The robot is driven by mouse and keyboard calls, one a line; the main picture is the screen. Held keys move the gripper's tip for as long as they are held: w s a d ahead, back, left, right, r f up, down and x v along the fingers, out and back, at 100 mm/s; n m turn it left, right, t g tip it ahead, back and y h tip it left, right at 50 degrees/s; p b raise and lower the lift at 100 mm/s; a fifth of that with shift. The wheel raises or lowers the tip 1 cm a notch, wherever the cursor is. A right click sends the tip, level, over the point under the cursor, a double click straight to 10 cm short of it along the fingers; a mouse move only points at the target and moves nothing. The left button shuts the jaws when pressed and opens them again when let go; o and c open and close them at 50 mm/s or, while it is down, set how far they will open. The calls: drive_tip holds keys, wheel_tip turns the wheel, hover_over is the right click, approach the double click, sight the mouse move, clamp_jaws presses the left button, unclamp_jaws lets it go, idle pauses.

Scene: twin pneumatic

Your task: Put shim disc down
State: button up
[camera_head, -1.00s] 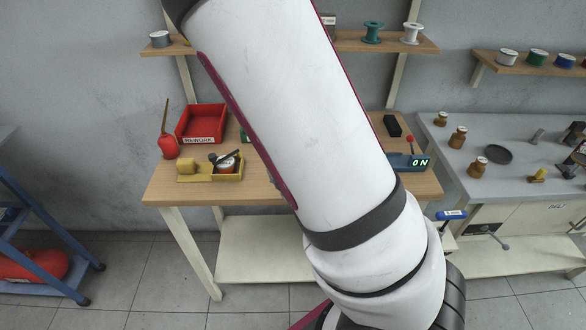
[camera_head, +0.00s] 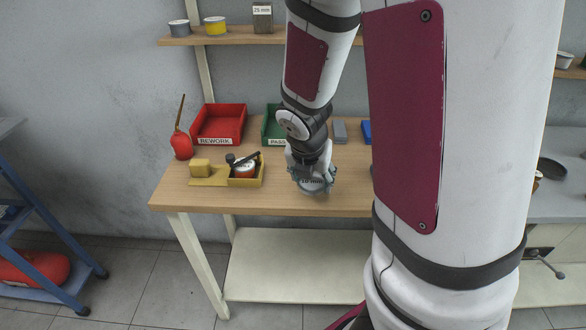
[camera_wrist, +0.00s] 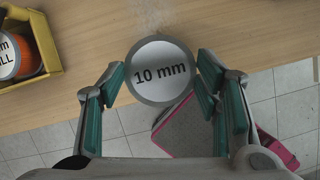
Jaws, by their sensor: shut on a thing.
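The shim disc (camera_wrist: 160,72) is a round silver piece with a grey rim marked "10 mm". My gripper (camera_wrist: 162,80) is shut on it, with a teal finger pad on each side of the rim. In the head view my gripper (camera_head: 313,181) is over the front part of the wooden workbench (camera_head: 230,205), and the disc (camera_head: 313,187) shows below the fingers. I cannot tell whether the disc touches the bench top. In the wrist view the bench (camera_wrist: 100,95) lies behind the disc, and its front edge runs close by.
A yellow tray (camera_head: 208,182) with a yellow block and a small round tin stands left of my gripper. Behind are a red REWORK bin (camera_head: 218,122), a partly hidden green bin (camera_head: 271,125) and a red oil can (camera_head: 182,145). Bare bench lies between tray and gripper.

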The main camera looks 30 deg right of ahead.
drive_tip(key=w, duration=0.2)
drive_tip(key=w+d, duration=0.1)
drive_tip(key=w, duration=0.2)
drive_tip(key=w+d+f, duration=0.1)
drive_tip(key=w, duration=0.2)
drive_tip(key=shift+w, duration=0.4)
drive_tip(key=shift+f+b, duration=0.3)
drive_tip(key=shift+f, duration=1.35)
drive_tip(key=shift+f, duration=0.2)
drive_tip(key=o, duration=1.2)
